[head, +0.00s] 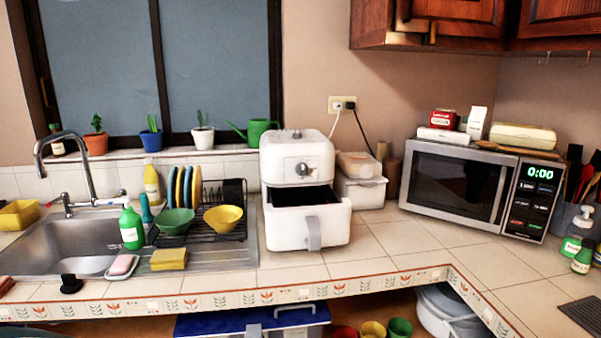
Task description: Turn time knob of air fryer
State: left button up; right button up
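A white air fryer (269,163) stands upright on the tiled counter in the middle of the head view. A round grey knob (302,170) sits on its upper front, with a smaller marking or dial around it that is too small to read. Its basket drawer (290,227) is pulled out toward the front, showing a dark inside, with a grey handle (313,233) facing me. Neither of my grippers shows in the head view, and nothing touches the air fryer's knob.
A drying rack (235,232) with bowls and plates and a sink (60,247) lie left of the air fryer. White containers (363,192) stand close on its right, then a microwave (450,185). The counter before the microwave is clear. Below, a blue-lidded box (225,322) sits under the counter.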

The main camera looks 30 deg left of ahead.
aim_at(302, 169)
jog(key=u, duration=1.1)
